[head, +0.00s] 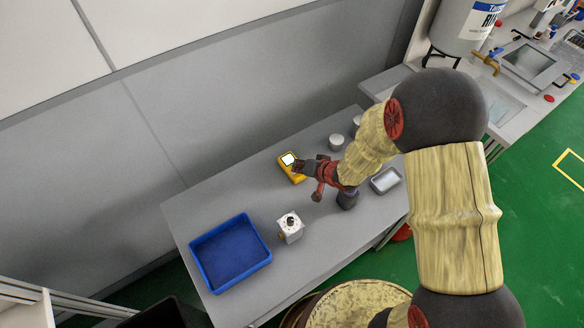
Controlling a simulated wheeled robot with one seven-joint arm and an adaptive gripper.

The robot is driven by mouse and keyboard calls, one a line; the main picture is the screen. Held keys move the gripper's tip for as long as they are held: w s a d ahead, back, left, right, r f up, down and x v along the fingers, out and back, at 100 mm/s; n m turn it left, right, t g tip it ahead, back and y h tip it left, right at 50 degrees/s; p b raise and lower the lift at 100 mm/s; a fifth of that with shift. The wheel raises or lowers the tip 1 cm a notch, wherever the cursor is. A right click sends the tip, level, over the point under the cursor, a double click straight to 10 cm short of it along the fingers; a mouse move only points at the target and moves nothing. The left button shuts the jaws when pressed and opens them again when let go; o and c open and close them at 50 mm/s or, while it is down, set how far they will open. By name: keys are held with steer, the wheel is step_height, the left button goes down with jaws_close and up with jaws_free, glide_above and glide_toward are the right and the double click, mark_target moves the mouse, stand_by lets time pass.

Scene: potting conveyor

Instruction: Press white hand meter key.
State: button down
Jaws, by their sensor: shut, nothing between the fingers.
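A yellow hand meter (285,176) lies on the grey table, with a white screen (288,159) at its far end. My gripper (298,168) is shut and empty, with its tips at the right side of the meter, just beside the screen. The gripper hides part of the meter's face, so I cannot make out a white key. I cannot tell whether the fingertips touch the meter or hover above it.
On the grey table (190,207) stand a blue tray (229,254), a white box with a dark top (290,228), small pale cups (336,142) and a metal dish (386,180). A wall runs behind. A second bench with a tank (466,22) stands at upper right.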

steer(key=shift+r, duration=0.1)
stand_by(0.3)
steer(key=shift+r+p, duration=0.45)
steer(key=shift+p, duration=0.3)
step_height(320, 180, up, 6)
steer(key=p, duration=0.6)
